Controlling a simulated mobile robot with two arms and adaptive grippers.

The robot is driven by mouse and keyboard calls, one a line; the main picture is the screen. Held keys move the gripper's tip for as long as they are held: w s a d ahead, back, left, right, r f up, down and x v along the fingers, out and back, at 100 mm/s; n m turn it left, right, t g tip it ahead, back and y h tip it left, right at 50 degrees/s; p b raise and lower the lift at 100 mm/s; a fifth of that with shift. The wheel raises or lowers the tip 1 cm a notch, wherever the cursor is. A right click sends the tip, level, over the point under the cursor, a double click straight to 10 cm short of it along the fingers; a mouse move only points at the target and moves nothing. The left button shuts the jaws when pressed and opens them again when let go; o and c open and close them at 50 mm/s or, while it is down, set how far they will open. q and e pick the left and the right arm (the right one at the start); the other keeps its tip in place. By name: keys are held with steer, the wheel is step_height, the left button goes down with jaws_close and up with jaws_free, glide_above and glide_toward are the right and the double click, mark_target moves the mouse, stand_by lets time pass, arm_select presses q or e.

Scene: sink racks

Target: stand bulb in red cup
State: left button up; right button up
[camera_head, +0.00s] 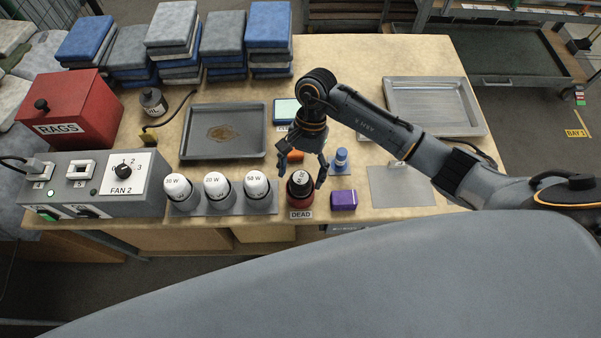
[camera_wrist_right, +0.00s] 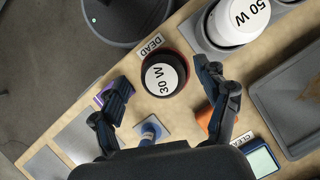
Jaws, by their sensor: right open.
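The red cup (camera_head: 301,205) stands near the table's front edge behind a "DEAD" label. A bulb (camera_head: 300,179) with a dark body and white top stands in it, seemingly upright. In the wrist view the bulb's top (camera_wrist_right: 164,74) reads "30 W", and the red rim of the cup (camera_wrist_right: 187,55) shows around it. My right gripper (camera_head: 300,178) is open, pointing down over the cup with a finger on either side of the bulb; I see no clear contact. Its fingers also show apart in the wrist view (camera_wrist_right: 168,80). My left gripper is not in view.
Several labelled bulbs stand in holders on a grey rack (camera_head: 262,206) left of the cup. A purple block (camera_head: 343,200), a blue-topped item (camera_head: 341,158) and an orange item (camera_head: 295,156) are close by. Metal trays (camera_head: 185,145) lie behind; a bare grey plate (camera_head: 405,188) lies right.

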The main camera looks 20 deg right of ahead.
steer(key=b+v, duration=0.3)
steer(key=v, duration=0.8)
steer(key=shift+d+f, duration=0.1)
steer(key=shift+f, duration=0.05)
